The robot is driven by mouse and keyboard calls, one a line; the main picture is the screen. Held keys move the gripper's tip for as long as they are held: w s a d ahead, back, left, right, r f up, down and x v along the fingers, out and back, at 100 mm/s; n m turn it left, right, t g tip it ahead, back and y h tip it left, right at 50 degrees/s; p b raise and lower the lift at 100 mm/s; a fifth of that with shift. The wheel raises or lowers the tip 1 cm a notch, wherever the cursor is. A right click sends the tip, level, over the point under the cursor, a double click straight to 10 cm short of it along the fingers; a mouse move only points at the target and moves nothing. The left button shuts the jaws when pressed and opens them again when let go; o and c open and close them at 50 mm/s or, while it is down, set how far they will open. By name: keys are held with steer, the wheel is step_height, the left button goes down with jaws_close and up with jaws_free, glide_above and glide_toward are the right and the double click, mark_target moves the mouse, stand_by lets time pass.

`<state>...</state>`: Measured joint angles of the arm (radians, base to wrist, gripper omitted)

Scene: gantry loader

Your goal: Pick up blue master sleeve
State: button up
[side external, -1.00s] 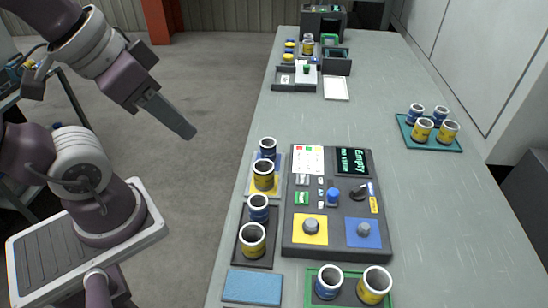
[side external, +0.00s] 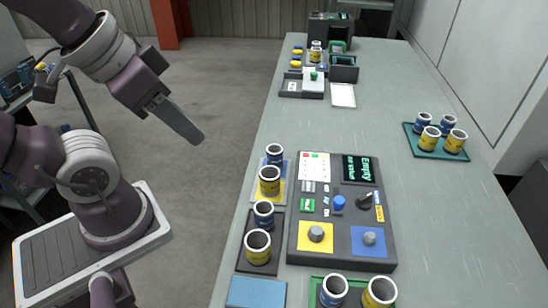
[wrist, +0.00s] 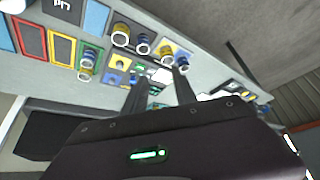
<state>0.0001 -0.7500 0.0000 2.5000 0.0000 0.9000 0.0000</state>
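Several blue-banded sleeves show in the side view; I cannot tell which is the master. One blue sleeve (side external: 274,154) stands behind a yellow sleeve (side external: 269,184) on a yellow-and-blue pad. Another blue sleeve (side external: 263,214) stands with a yellow one (side external: 257,247) on a dark tray (side external: 245,262). A third blue sleeve (side external: 333,291) stands on a green tray at the front. My gripper (side external: 198,138) is in the air left of the table, apart from every sleeve. In the wrist view my gripper's fingers (wrist: 160,76) are spread, with nothing held between them.
A dark control panel (side external: 340,258) with knobs and an "Empty" display stands right of the sleeves. A teal tray (side external: 410,141) at right holds several sleeves. A blue pad (side external: 257,291) lies in front. The table's right side is largely clear.

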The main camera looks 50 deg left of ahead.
steer(key=o, duration=0.6)
steer(key=shift+o, duration=0.2)
steer(key=n+g, duration=0.6)
steer(key=n, duration=1.3)
glide_above(275, 158)
steer(key=w+a, duration=0.2)
steer(key=a, duration=0.1)
step_height(275, 158, down, 17)
steer(key=f, duration=0.2)
steer(key=d+f, duration=0.1)
steer(key=f, duration=0.3)
steer(key=shift+s+d+f, duration=0.2)
steer(key=shift+s+f, duration=0.15)
steer(key=shift+f, duration=0.05)
